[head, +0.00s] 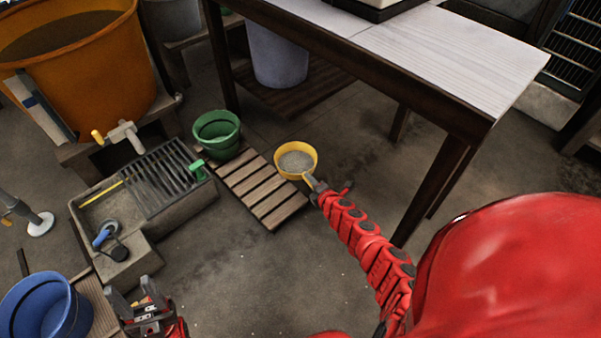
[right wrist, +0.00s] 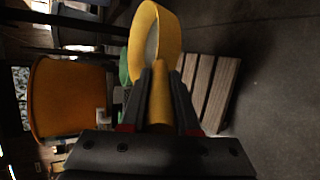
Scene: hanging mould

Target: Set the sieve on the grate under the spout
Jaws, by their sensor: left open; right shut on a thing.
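The yellow sieve (head: 296,160) with a grey mesh is held up near the right end of a slatted wooden pallet. My right gripper (head: 315,184) is shut on its handle, which also shows between the fingers in the right wrist view (right wrist: 161,95). The dark slatted grate (head: 165,178) lies over a stone basin to the left, well apart from the sieve. The spout (head: 125,134), a pale tap with a yellow end, sticks out above the grate's back-left side. My left gripper (head: 146,305) is open and empty at the bottom left.
A green bucket (head: 217,133) stands between grate and sieve, at the back of the pallet (head: 262,190). A green object (head: 196,170) sits at the grate's right edge. A blue bucket (head: 42,308) is at the lower left. A table (head: 430,60) fills the upper right. Floor in the middle is clear.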

